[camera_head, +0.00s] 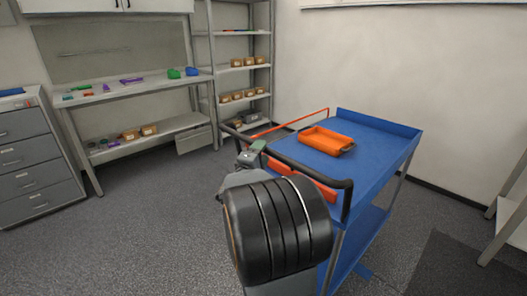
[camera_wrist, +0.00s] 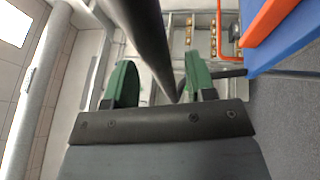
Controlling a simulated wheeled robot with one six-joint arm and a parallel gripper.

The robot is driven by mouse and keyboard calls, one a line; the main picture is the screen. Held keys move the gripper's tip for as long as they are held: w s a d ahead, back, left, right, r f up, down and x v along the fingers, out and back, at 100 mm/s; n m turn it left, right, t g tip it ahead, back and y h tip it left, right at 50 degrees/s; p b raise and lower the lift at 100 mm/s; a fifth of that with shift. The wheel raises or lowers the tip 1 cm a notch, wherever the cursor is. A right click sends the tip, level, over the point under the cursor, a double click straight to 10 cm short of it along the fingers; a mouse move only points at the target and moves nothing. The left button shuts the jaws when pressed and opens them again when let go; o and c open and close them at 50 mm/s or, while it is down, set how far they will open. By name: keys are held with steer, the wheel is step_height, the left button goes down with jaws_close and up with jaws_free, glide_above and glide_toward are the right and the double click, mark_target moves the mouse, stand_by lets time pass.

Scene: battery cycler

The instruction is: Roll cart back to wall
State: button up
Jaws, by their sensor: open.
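The cart (camera_head: 375,147) is blue with a flat top, a lower shelf and grey legs. It stands right of centre in the head view, near the pale wall. Its black handle (camera_head: 318,176) runs along the near side; a dark bar, apparently this handle (camera_wrist: 146,40), shows in the wrist view. My gripper (camera_head: 252,152) is at the handle's left part, partly hidden by my arm. In the wrist view its green fingers (camera_wrist: 160,82) are apart, with the dark bar passing between them. I cannot tell whether they touch it. A blue cart edge (camera_wrist: 285,45) shows at right.
An orange tray (camera_head: 325,140) sits on the cart top. A workbench (camera_head: 150,86) and shelf rack (camera_head: 240,65) stand behind left, grey drawers (camera_head: 35,155) far left. A table leg (camera_head: 505,230) is at the right edge. Grey floor (camera_head: 130,230) is clear at front left.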

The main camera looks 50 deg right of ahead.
steer(key=shift+x, duration=1)
jaws_close()
